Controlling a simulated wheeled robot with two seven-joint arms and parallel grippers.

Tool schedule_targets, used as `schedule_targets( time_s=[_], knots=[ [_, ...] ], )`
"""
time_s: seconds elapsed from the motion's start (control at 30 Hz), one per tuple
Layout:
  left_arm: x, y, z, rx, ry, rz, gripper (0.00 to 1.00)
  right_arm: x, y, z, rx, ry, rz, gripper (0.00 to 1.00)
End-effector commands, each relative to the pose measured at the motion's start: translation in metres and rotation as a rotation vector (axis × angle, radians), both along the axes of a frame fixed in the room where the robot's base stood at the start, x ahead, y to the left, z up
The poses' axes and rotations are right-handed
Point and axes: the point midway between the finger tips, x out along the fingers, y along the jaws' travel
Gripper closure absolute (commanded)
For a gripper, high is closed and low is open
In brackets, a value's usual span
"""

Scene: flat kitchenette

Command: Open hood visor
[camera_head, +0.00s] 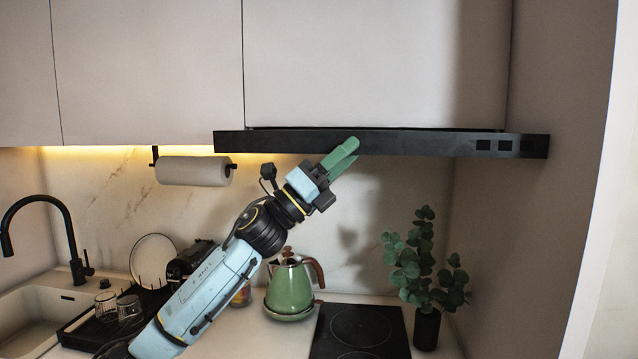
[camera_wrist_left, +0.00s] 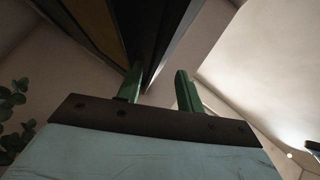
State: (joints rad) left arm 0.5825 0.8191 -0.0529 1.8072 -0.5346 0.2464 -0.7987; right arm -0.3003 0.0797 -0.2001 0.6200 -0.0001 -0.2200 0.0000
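The hood visor (camera_head: 430,143) is a long thin black strip under the upper cabinets in the head view, and it looks closed, flush below the cabinet front. My left gripper (camera_head: 346,156) has green fingers that reach up to the visor's lower edge near its middle. In the left wrist view the two fingers (camera_wrist_left: 158,92) stand apart, with the dark hood (camera_wrist_left: 155,35) running down towards the gap between them. I cannot tell whether either finger touches the visor. My right gripper is not in view.
Below are a green kettle (camera_head: 290,287), a black cooktop (camera_head: 358,330) and a plant in a black vase (camera_head: 427,328). A paper towel roll (camera_head: 194,171) hangs left of the hood. A side wall (camera_head: 530,230) closes off the right.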

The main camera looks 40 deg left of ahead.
Motion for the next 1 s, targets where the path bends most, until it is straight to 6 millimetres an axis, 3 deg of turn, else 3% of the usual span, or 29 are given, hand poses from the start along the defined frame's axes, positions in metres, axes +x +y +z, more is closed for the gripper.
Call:
schedule_targets(
  time_s=[0.2,0.5,0.73,1.0],
  knots=[
    [-0.028,0.018,-0.035,0.003,0.005,-0.001,0.63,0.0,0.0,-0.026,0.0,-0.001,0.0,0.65],
    [-0.065,0.042,-0.068,0.002,0.003,-0.002,0.63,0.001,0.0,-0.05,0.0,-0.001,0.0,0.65],
    [-0.077,0.05,-0.077,0.0,0.002,-0.004,0.63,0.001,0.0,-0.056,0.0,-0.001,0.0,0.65],
    [-0.079,0.052,-0.077,0.001,0.001,-0.004,0.63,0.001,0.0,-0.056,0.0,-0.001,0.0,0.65]
  ],
)
